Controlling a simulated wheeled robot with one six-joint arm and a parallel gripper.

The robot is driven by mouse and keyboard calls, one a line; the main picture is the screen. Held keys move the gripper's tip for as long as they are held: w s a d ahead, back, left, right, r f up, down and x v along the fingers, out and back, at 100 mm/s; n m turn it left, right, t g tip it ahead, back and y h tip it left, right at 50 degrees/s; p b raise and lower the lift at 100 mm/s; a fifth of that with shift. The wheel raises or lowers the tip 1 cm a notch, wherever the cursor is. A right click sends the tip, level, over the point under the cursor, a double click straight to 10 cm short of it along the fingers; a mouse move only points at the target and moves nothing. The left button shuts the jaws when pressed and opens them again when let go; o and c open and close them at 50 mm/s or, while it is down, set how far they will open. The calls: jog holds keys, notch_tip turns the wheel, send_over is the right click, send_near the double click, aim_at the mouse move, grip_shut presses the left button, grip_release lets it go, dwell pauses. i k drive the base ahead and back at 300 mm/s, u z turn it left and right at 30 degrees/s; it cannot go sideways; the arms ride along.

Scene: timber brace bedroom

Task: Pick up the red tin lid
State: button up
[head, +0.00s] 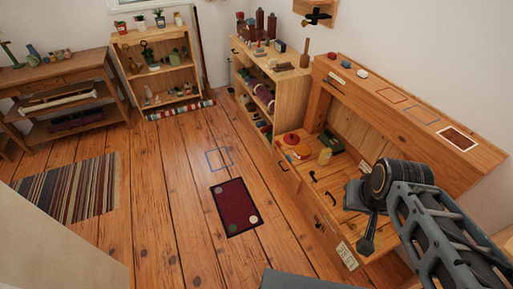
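A red, flat, round thing that looks like the red tin lid (291,139) lies at the far left end of the wooden workbench top (312,185), near its edge. A small orange item (302,151) is right beside it, and a yellow jar-like item (325,156) stands a little to the right. My arm comes in from the lower right over the near end of the bench. I cannot make out my gripper's fingers, and nothing is seen held. The lid is well apart from my arm.
A grey block (354,195), perhaps a vise, sits on the bench by my arm. Small dark items lie between it and the lid. A raised ledge (400,105) runs behind. A full shelf (292,88) stands beyond. The floor around the dark red mat (232,205) is clear.

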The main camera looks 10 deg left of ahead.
aim_at(290, 139)
jog(key=u, duration=1.05)
jog(key=i, duration=0.5)
jog(key=u, duration=0.5)
jog(key=i, duration=1.4)
jog(key=z, duration=0.5)
jog(key=i, duration=0.8)
jog(key=z, duration=1.35)
jog(key=i, duration=0.5)
jog(key=z, duration=0.5)
